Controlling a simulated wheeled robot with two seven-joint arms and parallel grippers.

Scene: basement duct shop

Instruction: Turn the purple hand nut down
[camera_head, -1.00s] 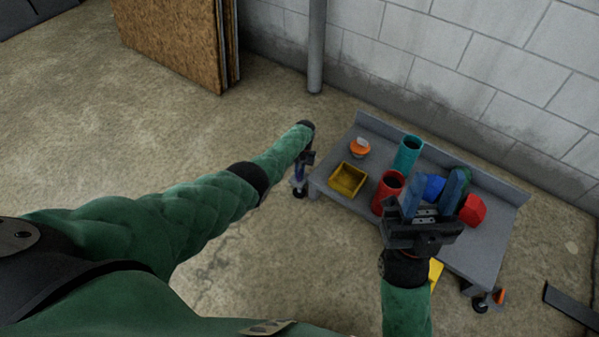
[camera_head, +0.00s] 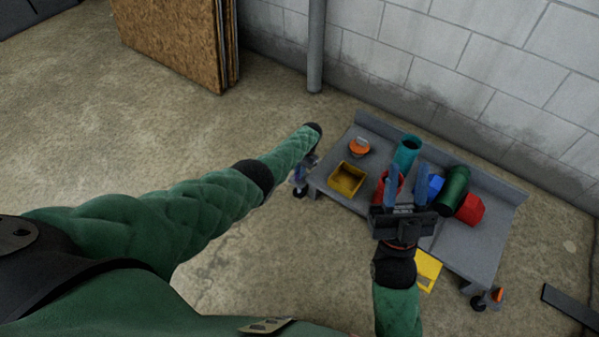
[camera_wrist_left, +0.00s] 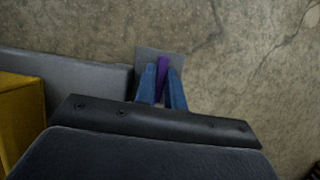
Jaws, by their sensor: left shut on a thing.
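The purple hand nut (camera_wrist_left: 162,76) shows in the left wrist view as a narrow purple piece between the two blue fingers of my left gripper (camera_wrist_left: 163,72). The fingers are shut on it, and a small grey plate (camera_wrist_left: 147,56) lies behind them. In the head view my left gripper (camera_head: 301,172) is at the left end of the grey cart (camera_head: 470,243); the nut is not clear there. My right gripper (camera_head: 407,169) is above the cart's front part, its two blue fingers apart with no object held between them.
On the cart are a yellow bin (camera_head: 346,179), an orange item (camera_head: 359,147), a teal cylinder (camera_head: 406,153), a red cylinder (camera_head: 382,187) partly behind my right gripper, a green cylinder (camera_head: 455,186), a blue object (camera_head: 436,184) and a red object (camera_head: 470,209). A wall stands behind.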

